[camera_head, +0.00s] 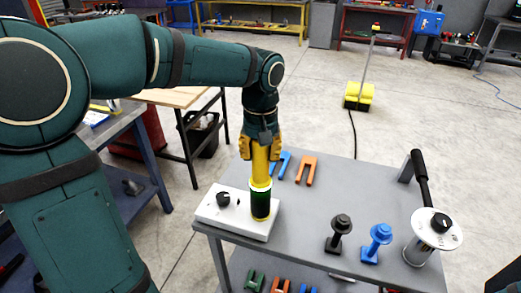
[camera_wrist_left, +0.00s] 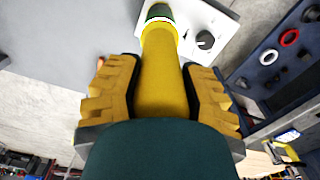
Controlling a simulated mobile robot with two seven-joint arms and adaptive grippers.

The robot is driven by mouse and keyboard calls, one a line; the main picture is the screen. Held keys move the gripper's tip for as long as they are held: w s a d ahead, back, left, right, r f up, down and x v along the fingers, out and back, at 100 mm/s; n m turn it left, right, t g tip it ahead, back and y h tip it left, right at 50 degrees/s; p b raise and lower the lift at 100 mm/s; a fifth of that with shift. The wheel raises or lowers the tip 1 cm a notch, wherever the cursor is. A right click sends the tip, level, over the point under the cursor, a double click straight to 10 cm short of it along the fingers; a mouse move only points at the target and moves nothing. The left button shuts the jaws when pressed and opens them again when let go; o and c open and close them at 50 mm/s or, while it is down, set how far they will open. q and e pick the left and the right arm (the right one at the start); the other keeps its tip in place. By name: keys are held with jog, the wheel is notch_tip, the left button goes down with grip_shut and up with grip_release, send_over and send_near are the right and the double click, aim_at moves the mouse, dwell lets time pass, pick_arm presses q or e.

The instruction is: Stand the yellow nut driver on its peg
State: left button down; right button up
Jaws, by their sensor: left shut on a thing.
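The yellow nut driver (camera_head: 260,168) is upright in my left gripper (camera_head: 262,145), which is shut on its yellow upper part. In the left wrist view the yellow shaft (camera_wrist_left: 161,75) runs between the two orange fingers of the gripper (camera_wrist_left: 162,92). Below the yellow part is a pale ring and a dark green cylinder (camera_head: 261,205), over the right part of a white block (camera_head: 212,211). I cannot tell whether the green cylinder belongs to the driver or to its seat. No bare peg for it is clearly visible. My right gripper is not in view.
The white block carries a black knob (camera_head: 223,199) and sits at the left edge of the grey table (camera_head: 300,215). A blue fork (camera_head: 281,163) and orange fork (camera_head: 306,168) lie behind. Black (camera_head: 339,233) and blue (camera_head: 377,243) flanged parts and a lever device (camera_head: 432,228) stand right.

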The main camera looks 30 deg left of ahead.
pick_arm(q)
jog(key=shift+f, duration=0.15)
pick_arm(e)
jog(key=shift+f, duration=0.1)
pick_arm(q)
grip_release()
dwell(0.3)
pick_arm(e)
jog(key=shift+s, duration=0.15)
pick_arm(q)
notch_tip(320, 180, up, 7)
jog(key=p, duration=0.6)
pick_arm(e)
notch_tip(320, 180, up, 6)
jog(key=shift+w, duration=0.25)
pick_arm(q)
jog(key=shift+s, duration=0.1)
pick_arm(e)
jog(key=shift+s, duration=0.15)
